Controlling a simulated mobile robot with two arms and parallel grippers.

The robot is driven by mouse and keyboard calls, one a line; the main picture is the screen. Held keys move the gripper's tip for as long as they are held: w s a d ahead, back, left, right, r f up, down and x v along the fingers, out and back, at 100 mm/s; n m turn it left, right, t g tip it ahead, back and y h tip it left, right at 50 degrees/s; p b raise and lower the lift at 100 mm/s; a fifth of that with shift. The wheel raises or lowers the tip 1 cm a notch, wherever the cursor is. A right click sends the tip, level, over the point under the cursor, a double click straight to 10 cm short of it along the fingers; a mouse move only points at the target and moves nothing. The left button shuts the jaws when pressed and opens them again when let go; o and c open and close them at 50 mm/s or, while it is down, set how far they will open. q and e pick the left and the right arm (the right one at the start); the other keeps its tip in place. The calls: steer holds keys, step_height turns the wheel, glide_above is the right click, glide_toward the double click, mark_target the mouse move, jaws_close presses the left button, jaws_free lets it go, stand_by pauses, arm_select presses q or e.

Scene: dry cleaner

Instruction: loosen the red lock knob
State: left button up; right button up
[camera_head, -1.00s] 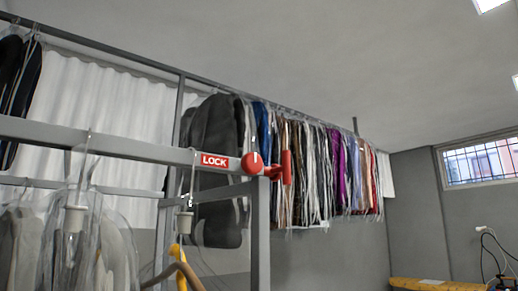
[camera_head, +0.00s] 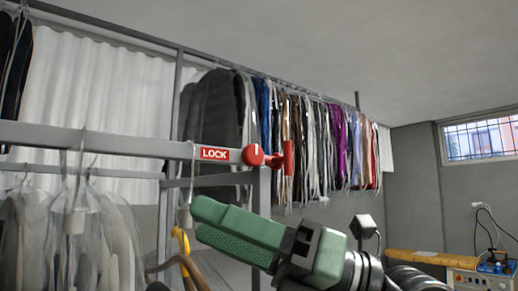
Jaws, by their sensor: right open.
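The red lock knob (camera_head: 253,155) is round with a white mark on its face. It sits at the right end of the grey rail (camera_head: 110,143), beside a red label reading LOCK (camera_head: 215,154). A red handle piece (camera_head: 286,158) stands just to its right. My right gripper (camera_head: 198,220) has green fingers and comes in from the lower right. Its fingertips are below and left of the knob in the picture, apart from it. The gripper is open and empty. It covers the lower part of the rail's upright post. My left gripper is not in view.
Bagged clothes on hangers (camera_head: 75,235) hang under the rail at left. A yellow hanger (camera_head: 180,245) is close by the fingertips. A long row of garments (camera_head: 320,150) hangs behind. An ironing board (camera_head: 420,257) and a machine (camera_head: 490,275) stand at lower right.

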steer(key=t+h, duration=0.1)
steer(key=r+t+h, duration=0.2)
steer(key=h, duration=0.1)
steer(key=shift+w+r+n, duration=0.2)
steer(key=shift+w+n, duration=0.1)
steer(key=shift+n, duration=0.1)
steer(key=w+d+r+t+h, duration=0.1)
steer(key=d+r+t+h, duration=0.1)
steer(key=t, duration=0.1)
steer(key=m+t+h, duration=0.4)
steer(key=t+h, duration=0.1)
steer(key=t, duration=0.1)
glide_toward(256, 153)
steer(key=x, duration=0.2)
steer(key=p+x, duration=0.4)
steer(key=x, duration=0.2)
steer(key=shift+r, duration=0.15)
steer(key=shift+w+a+p, duration=0.35)
steer(key=shift+w+p, duration=0.1)
steer(key=shift+p, duration=0.05)
jaws_close()
